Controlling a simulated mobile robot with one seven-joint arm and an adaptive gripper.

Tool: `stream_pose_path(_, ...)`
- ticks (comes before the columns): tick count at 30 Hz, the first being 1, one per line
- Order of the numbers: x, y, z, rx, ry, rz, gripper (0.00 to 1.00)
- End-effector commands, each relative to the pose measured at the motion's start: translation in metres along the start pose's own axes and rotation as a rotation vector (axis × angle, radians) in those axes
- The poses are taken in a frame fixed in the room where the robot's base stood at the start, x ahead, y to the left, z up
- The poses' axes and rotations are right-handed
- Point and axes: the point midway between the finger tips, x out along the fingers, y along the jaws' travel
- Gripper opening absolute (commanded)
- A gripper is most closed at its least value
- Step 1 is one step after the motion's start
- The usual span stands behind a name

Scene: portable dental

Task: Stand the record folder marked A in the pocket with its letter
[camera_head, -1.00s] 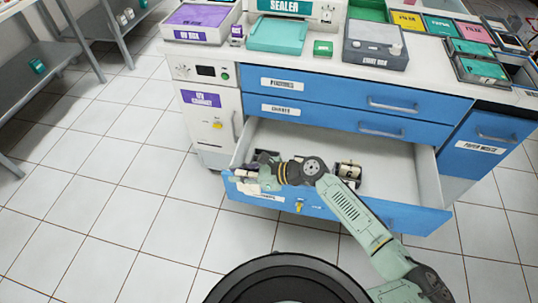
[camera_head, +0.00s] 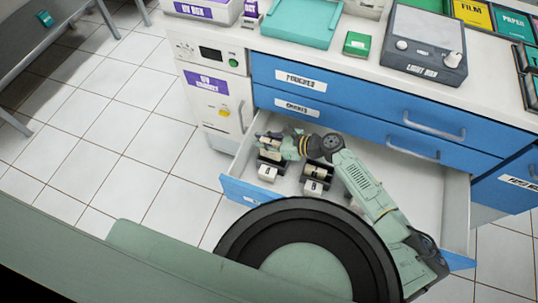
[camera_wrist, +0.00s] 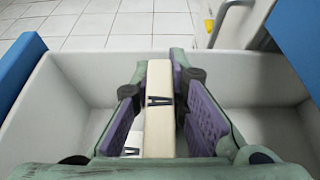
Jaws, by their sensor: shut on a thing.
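My gripper (camera_wrist: 160,98) is shut on a cream record folder (camera_wrist: 159,72) marked A, which stands upright between the purple finger pads in the wrist view. A white label (camera_wrist: 133,138) with an A shows low on the left, just beside the folder. In the head view my gripper (camera_head: 273,147) is over the left part of the open drawer. Below it is a dark pocket with a white label (camera_head: 267,173). A second dark pocket (camera_head: 317,172) stands to its right, with a white label whose letter is too small to read surely. Whether the folder touches a pocket is hidden.
The drawer's pale right side (camera_head: 400,190) is mostly bare, with my arm across it. The drawer walls (camera_wrist: 75,95) rise around the gripper. Shut blue drawers (camera_head: 360,115) are above, and the counter holds a light box (camera_head: 425,45) and a teal sealer (camera_head: 300,30).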

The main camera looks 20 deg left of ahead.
Motion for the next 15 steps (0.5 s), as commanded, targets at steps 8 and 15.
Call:
stream_pose_path(8, 0.014, 0.0, -0.032, 0.002, 0.0, 0.0, 0.0)
stream_pose_path(15, 0.026, 0.0, -0.064, 0.002, 0.001, 0.0, 0.0)
